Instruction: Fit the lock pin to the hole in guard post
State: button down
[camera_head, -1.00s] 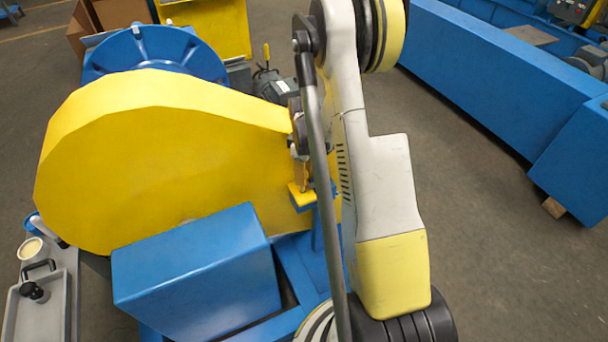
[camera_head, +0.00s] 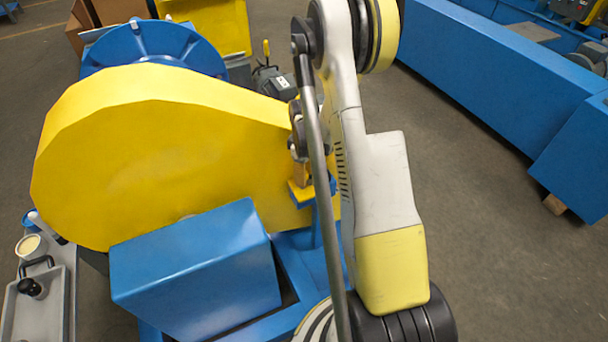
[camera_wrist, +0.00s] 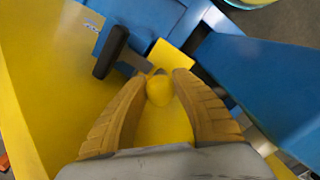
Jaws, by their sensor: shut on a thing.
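My gripper (camera_wrist: 168,80) is shut on the lock pin, whose rounded yellow knob (camera_wrist: 159,92) shows between the two tan fingers in the wrist view. The pin's shank and tip are hidden. In the head view my gripper (camera_head: 300,168) is small and partly covered by my arm, just above a yellow tab (camera_head: 300,195) beside the blue guard post (camera_head: 318,215). A yellow plate (camera_wrist: 168,55) shows just beyond the fingertips in the wrist view. The hole is not visible, and I cannot tell whether the pin touches it.
The large yellow guard (camera_head: 150,150) stands left of my gripper, with a black handle (camera_wrist: 110,52) near the fingers. A blue box (camera_head: 195,270) stands in front. A grey tray (camera_head: 35,310) is at lower left. Open floor lies right, before a long blue machine (camera_head: 500,80).

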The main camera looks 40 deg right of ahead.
jog(key=shift+f, duration=0.85)
jog(key=c, duration=1)
grip_release()
notch_tip(320, 180, up, 12)
